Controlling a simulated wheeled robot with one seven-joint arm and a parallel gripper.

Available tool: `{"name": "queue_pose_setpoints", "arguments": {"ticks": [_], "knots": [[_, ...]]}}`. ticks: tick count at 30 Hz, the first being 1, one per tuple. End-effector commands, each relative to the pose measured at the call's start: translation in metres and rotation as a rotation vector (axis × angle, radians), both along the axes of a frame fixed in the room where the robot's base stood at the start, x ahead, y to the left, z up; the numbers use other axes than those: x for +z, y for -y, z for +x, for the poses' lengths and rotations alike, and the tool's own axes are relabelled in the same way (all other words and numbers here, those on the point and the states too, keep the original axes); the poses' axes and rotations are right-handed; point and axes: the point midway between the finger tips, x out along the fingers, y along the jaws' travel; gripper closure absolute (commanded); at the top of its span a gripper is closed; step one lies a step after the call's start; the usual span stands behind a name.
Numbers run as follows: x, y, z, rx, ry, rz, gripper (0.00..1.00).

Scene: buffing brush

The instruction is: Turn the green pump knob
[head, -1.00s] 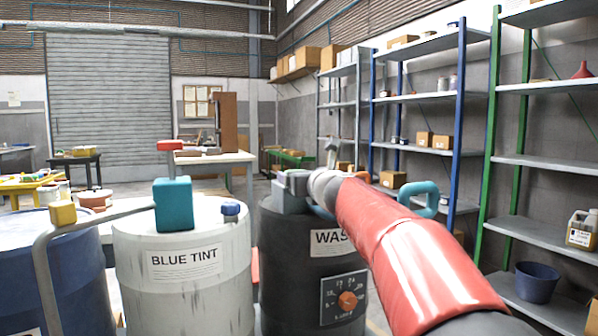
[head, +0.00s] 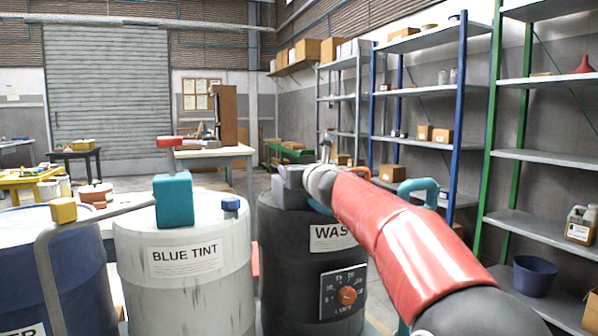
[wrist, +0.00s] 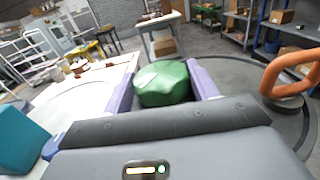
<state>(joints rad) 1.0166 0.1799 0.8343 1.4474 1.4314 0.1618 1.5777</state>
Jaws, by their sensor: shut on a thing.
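The green pump knob (wrist: 162,84) shows in the wrist view between the two purple fingers of my gripper (wrist: 163,80). The fingers are shut on it, one on each side. In the head view my gripper (head: 288,188) is over the top of the black drum (head: 285,255) with a label reading "WAS…". There the green knob is hidden by my gripper and arm. How far the knob is turned cannot be told.
A white "BLUE TINT" drum (head: 185,290) with a teal block (head: 174,200) stands left of the black drum. An orange handle (wrist: 290,72) rises close at right in the wrist view. An orange dial (head: 347,295) is on the black drum's front. Shelves (head: 545,225) stand at right.

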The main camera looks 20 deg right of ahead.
Motion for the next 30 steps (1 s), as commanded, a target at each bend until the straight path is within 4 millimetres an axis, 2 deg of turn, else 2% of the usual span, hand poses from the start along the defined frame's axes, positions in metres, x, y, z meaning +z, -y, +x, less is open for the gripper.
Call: {"name": "queue_pose_setpoints", "arguments": {"ticks": [30], "knots": [[-0.0011, -0.0048, 0.0010, -0.212, -0.002, -0.001, 0.64]]}}
